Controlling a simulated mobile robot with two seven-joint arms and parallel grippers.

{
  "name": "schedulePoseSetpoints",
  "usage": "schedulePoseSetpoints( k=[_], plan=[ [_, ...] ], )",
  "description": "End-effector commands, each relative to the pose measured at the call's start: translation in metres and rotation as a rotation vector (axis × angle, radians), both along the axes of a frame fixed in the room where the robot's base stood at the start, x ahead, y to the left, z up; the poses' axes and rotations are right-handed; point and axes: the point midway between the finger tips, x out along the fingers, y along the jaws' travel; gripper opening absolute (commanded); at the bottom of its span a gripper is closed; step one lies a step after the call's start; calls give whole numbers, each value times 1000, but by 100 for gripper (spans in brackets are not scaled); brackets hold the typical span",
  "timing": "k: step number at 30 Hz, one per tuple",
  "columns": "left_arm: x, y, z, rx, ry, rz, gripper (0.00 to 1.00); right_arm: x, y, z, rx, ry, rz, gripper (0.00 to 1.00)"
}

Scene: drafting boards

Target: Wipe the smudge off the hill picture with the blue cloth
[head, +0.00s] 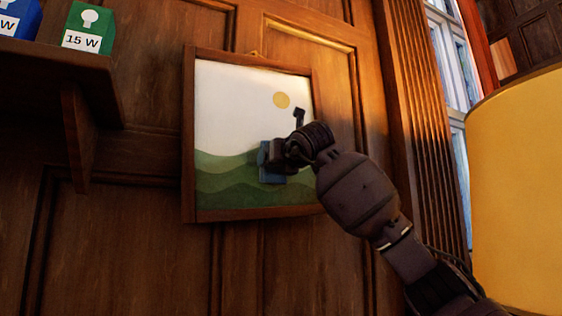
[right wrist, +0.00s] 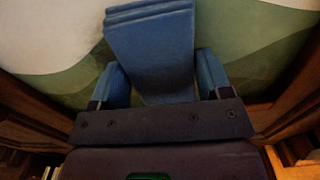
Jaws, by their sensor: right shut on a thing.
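The hill picture (head: 228,110) hangs on the wood-panelled wall in a brown frame, with green hills, a pale sky and a yellow sun. My right gripper (head: 273,160) is in front of its lower right part. It is shut on the folded blue cloth (right wrist: 152,55), which also shows in the head view (head: 272,178) against the hills. I cannot tell whether the cloth touches the picture. In the right wrist view my right gripper (right wrist: 164,85) has a blue finger on each side of the cloth. No smudge is visible; the cloth and gripper hide part of the picture. My left gripper is not in view.
A dark wooden shelf (head: 50,75) with a bracket juts out at the upper left. It bears a green box marked 15 W (head: 88,28) and a blue box (head: 18,18). A large yellow lampshade (head: 520,190) stands at the right, near a window (head: 455,80).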

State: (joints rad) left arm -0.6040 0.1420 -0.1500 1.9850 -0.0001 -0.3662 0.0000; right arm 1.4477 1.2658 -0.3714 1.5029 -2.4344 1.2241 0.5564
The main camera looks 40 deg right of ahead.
Motion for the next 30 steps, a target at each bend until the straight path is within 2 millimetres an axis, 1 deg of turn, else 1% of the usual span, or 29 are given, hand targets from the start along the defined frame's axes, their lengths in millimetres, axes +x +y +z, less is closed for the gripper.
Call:
schedulePoseSetpoints(
  k=[12, 20, 30],
  plan=[
    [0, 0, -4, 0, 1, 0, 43, 7, 28, -5, -1, -1, 1, 52],
    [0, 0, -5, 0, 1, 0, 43, 9, 35, -7, 0, 0, 1, 52],
    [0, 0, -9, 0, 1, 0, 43, 15, 57, -11, 0, 0, 2, 52]
  ],
)
